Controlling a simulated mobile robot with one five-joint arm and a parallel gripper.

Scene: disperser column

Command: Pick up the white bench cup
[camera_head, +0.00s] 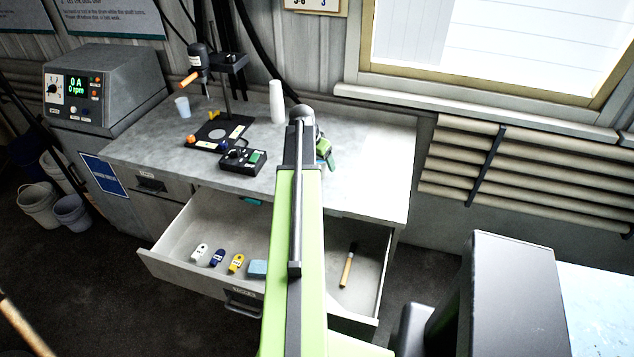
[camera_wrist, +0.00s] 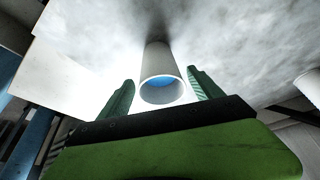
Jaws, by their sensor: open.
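In the wrist view, a white cup (camera_wrist: 150,62) with a blue inside stands between the two green fingers of my open gripper (camera_wrist: 161,78). Its round mouth faces the camera, and a narrow gap shows on each side. In the head view, my gripper (camera_head: 325,152) is partly hidden behind my arm, over the right part of the bench top. A tall white cylinder (camera_head: 277,102) stands at the back of the bench, left of my arm. A pale bluish cup (camera_head: 182,107) stands further left. I cannot tell whether either is the cup between my fingers.
A stand with a motor head (camera_head: 199,60) and a black control box (camera_head: 243,159) are on the bench (camera_head: 150,135). The open drawer (camera_head: 190,225) below holds coloured tags, a blue block (camera_head: 258,268) and a brush (camera_head: 347,266). Another white object (camera_wrist: 309,84) is at the wrist view's right edge.

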